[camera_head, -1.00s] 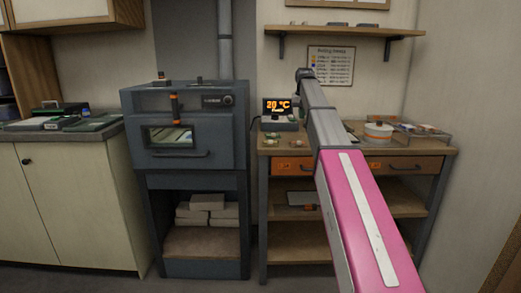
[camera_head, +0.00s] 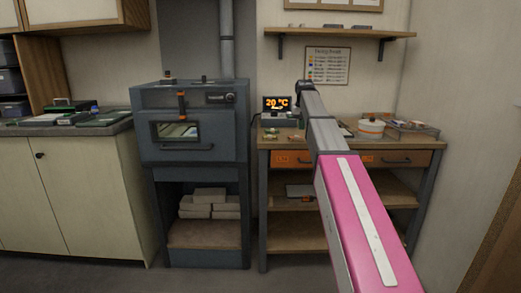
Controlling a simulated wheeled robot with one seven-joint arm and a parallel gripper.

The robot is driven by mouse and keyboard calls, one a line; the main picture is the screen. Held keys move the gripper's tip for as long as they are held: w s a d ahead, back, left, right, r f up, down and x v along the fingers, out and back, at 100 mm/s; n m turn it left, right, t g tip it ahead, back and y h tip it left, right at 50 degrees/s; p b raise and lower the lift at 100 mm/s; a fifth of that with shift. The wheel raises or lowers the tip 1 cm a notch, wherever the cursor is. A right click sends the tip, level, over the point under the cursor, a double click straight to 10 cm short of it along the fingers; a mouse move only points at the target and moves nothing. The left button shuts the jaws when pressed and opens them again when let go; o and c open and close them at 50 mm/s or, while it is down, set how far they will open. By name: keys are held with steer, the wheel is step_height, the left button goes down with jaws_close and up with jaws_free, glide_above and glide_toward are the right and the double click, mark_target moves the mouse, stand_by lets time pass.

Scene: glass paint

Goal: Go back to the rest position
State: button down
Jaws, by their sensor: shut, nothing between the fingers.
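My arm reaches up from the lower right, with a pink link and grey links in front of the workbench. No gripper fingers can be made out, so my gripper is out of view or hidden behind the arm. The wooden workbench (camera_head: 277,146) stands behind the arm, partly covered by it.
A grey kiln (camera_head: 190,97) with a small window stands left of the workbench. The display (camera_head: 277,104) reads 20 °C. A white pot (camera_head: 371,129) and a wire tray (camera_head: 412,130) sit on the bench's right. A cream cabinet (camera_head: 75,190) stands left. Floor shows in front.

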steer(key=s+f, duration=0.8)
steer(key=f, duration=0.3)
steer(key=s+f+g, duration=0.1)
steer(key=s+f, duration=0.6)
steer(key=f, duration=0.5)
steer(key=s+f, duration=0.8)
steer(key=f, duration=0.3)
steer(key=s+f, duration=0.9)
steer(key=s, duration=0.3)
steer(key=shift+s+f+g, duration=0.3)
steer(key=shift+s, duration=0.1)
